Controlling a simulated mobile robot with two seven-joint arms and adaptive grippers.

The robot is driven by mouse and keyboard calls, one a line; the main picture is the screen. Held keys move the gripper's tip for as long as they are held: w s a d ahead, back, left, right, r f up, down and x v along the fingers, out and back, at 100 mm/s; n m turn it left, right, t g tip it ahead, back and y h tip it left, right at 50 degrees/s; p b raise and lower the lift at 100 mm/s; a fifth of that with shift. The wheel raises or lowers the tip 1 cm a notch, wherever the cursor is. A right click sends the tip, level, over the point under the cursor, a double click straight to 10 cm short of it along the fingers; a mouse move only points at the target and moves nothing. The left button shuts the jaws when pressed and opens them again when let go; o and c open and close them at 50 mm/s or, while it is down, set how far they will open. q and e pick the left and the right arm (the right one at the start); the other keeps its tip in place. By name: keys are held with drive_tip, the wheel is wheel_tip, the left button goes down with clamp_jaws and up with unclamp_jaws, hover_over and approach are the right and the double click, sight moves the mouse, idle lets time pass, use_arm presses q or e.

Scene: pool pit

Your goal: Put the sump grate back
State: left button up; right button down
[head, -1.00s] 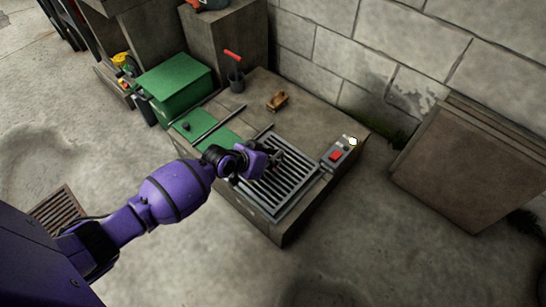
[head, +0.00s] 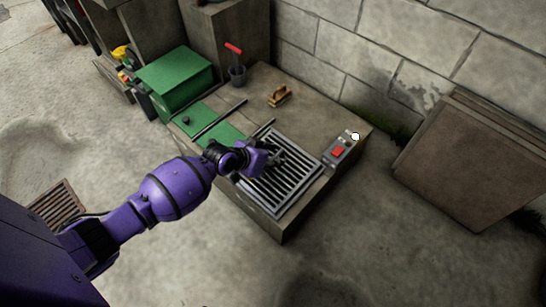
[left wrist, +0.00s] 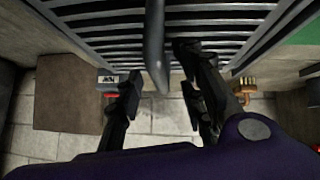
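The sump grate (head: 282,180), a grey barred panel in a light frame, lies at the near end of the low concrete block. I cannot tell whether it sits flush. Its bars (left wrist: 90,30) also cross the top of the left wrist view. My left gripper (head: 272,158) is over the grate's upper left part. In the left wrist view, its dark fingers (left wrist: 162,92) stand apart on either side of a grey handle-like bar (left wrist: 155,45), with gaps showing at both sides. My right gripper is not in view.
A control box with a red button (head: 338,152) is right of the grate. A brown brush (head: 279,96), a black pot (head: 237,74) and a green box (head: 174,80) stand farther back. A brown slab (head: 465,160) leans at right. A rusty floor grate (head: 57,206) is at left.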

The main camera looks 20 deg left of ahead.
use_arm(q)
drive_tip(key=shift+s, duration=0.1)
drive_tip(key=v, duration=1.2)
